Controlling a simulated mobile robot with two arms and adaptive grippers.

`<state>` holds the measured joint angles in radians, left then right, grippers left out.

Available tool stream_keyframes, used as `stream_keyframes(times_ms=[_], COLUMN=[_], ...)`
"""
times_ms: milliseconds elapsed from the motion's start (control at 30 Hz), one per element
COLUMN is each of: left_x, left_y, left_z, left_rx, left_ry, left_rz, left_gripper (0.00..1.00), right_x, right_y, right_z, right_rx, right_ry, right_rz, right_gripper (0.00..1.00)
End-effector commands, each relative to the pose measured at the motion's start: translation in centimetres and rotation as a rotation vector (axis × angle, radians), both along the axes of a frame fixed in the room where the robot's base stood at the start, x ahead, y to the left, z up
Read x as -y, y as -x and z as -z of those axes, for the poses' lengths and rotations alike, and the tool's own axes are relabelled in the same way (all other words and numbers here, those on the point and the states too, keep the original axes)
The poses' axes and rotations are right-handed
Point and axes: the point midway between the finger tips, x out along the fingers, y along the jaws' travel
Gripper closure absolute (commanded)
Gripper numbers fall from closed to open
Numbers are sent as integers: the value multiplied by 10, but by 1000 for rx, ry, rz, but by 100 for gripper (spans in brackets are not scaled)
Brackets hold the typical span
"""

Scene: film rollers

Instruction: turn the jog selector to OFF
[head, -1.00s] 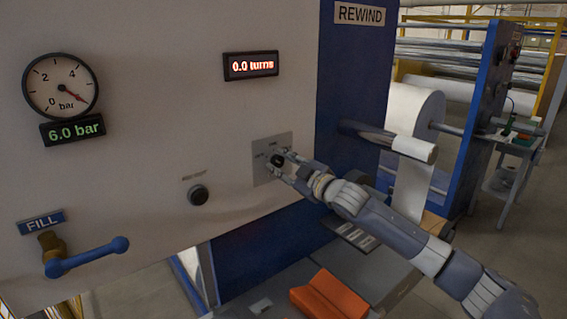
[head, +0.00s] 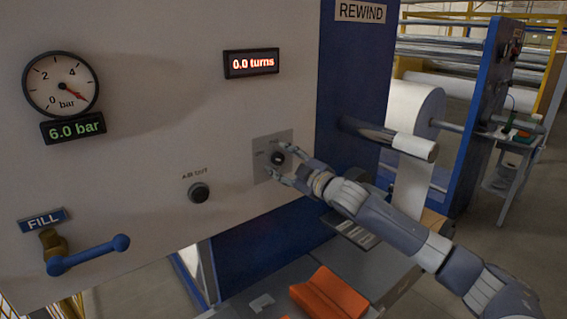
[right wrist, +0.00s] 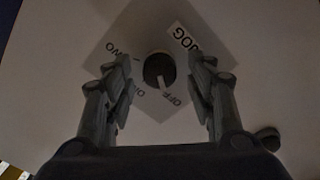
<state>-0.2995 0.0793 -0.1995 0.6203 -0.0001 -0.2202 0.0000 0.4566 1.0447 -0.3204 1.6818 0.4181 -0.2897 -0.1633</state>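The jog selector (head: 278,158) is a small black knob on a grey square plate (head: 262,172) on the white panel. The label JOG (right wrist: 185,38) is at the plate's upper right; other labels are hard to read. My right gripper (head: 284,167) is open in front of the plate. In the wrist view its fingers (right wrist: 160,88) stand apart on both sides of the knob, with visible gaps. My left gripper is out of view.
A black AIR OUT button (head: 198,192) is left of the plate. A blue FILL lever (head: 90,255) is at lower left. A gauge (head: 61,84) and displays reading 6.0 bar (head: 73,127) and 0.0 turns (head: 251,62) sit above. An orange block (head: 328,294) lies below.

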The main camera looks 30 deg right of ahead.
Motion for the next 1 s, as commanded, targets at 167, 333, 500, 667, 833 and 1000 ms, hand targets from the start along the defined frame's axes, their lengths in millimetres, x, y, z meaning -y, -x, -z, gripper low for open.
stream_keyframes(times_ms=[167, 333, 500, 667, 833, 1000], left_x=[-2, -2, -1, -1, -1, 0], left_y=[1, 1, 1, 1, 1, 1], left_z=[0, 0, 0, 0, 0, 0], left_rx=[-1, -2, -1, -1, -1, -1], left_ry=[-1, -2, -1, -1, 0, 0], left_rz=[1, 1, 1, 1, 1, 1], left_gripper=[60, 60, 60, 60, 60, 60], right_x=[0, 0, 2, 3, 4, 5], right_y=[0, 4, 19, 37, 54, 70], right_z=[0, 1, 3, 2, 2, 3], right_rx=[0, -2, -4, -4, -4, -4], right_ry=[-1, -2, -1, -1, -2, -1], right_rz=[0, 0, 0, -1, -1, -1], right_gripper=[49, 49, 49, 49, 49, 49])
